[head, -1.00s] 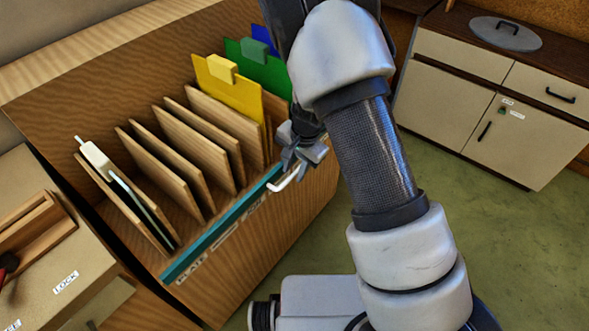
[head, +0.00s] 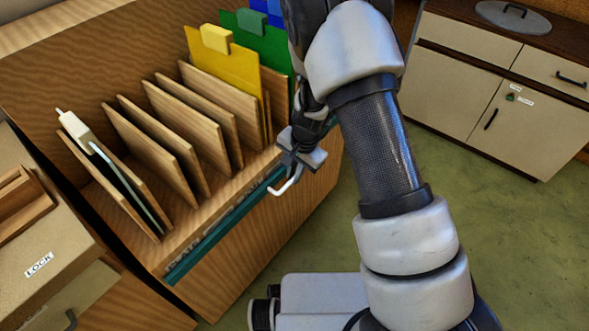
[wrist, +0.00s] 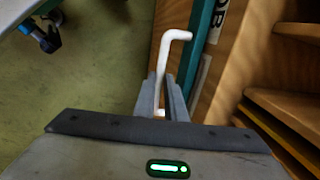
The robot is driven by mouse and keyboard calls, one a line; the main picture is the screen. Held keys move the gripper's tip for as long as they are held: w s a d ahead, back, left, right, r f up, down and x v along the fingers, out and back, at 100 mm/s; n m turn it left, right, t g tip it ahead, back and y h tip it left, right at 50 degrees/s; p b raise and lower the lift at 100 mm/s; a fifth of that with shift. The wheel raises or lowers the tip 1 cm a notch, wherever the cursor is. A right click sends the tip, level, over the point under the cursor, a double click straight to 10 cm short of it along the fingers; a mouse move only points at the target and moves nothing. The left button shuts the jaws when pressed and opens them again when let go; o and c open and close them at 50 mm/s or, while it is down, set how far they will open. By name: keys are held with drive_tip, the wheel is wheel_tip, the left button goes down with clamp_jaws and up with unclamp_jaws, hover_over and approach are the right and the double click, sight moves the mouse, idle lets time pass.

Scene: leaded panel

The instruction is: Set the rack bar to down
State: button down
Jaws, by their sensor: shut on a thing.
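The rack bar (head: 222,231) is a long teal strip along the upper front of the wooden rack (head: 262,232). In the head view it lies below and outward of the lettering on the front, partly covering it. It also shows at the top of the wrist view (wrist: 200,28). My gripper (head: 292,165) is shut on this handle; in the wrist view the handle (wrist: 168,50) passes between the two fingers (wrist: 163,100). The handle's join with the bar is not clear.
Wooden dividers (head: 190,125) and a yellow panel (head: 222,70) stand in the rack. A white-handled tool (head: 80,130) leans at its left. A box labelled LOCK (head: 40,264) stands close on the left. Green floor (head: 500,235) is open toward the cabinet (head: 490,95).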

drive_tip(key=shift+f, duration=0.5)
drive_tip(key=c, duration=1.8)
unclamp_jaws()
drive_tip(key=shift+f, duration=0.1)
drive_tip(key=shift+r, duration=0.25)
drive_tip(key=shift+r, duration=0.35)
drive_tip(key=d+r+p, duration=0.1)
drive_tip(key=r, duration=0.4)
drive_tip(key=s+r+p, duration=0.1)
drive_tip(key=r+p, duration=0.1)
drive_tip(key=r, duration=0.3)
drive_tip(key=s+d+r+p, duration=0.1)
drive_tip(key=r+p, duration=0.1)
drive_tip(key=r, duration=0.4)
drive_tip(key=shift+d, duration=0.3)
